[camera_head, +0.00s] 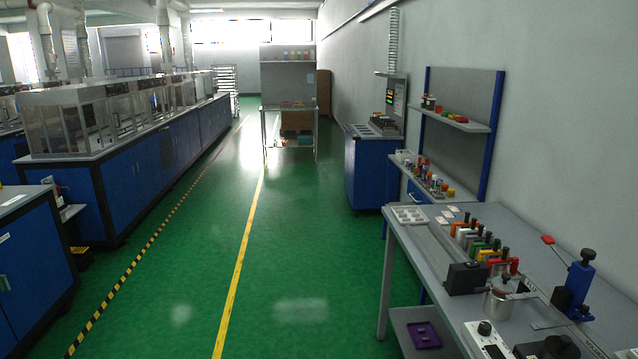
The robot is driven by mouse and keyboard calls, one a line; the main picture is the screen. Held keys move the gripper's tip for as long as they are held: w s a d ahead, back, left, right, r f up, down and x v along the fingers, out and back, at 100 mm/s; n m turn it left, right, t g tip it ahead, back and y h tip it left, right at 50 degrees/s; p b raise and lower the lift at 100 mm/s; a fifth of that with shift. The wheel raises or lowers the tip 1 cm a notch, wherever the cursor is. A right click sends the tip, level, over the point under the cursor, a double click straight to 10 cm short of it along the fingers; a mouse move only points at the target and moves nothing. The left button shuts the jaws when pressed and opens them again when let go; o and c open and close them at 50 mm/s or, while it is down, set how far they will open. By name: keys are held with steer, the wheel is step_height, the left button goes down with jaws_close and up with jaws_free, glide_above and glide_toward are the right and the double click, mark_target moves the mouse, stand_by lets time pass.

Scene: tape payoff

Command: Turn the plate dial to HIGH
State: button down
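A white-topped unit (480,341) stands on the near part of the right-hand workbench, cut off by the bottom edge of the picture. A round dark dial (484,328) sits on its top; its labels and setting are too small to read. A metal pot (498,304) stands just behind it, beside a black block (466,278). I cannot tell whether the pot rests on a plate. My gripper is not in view, so nothing shows it at the dial.
The grey workbench (425,262) carries a row of coloured-handled items (480,240), a white tray (410,214) and a blue lever press (577,285). A purple tray (424,335) lies on the lower shelf. Green floor (300,270) left of the bench is clear.

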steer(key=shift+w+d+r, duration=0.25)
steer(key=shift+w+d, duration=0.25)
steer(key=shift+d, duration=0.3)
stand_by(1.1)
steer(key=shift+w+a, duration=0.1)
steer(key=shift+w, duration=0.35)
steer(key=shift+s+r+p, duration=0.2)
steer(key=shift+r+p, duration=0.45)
steer(key=shift+p, duration=0.05)
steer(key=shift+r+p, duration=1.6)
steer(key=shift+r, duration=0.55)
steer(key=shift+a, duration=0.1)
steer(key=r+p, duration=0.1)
steer(key=p, duration=0.2)
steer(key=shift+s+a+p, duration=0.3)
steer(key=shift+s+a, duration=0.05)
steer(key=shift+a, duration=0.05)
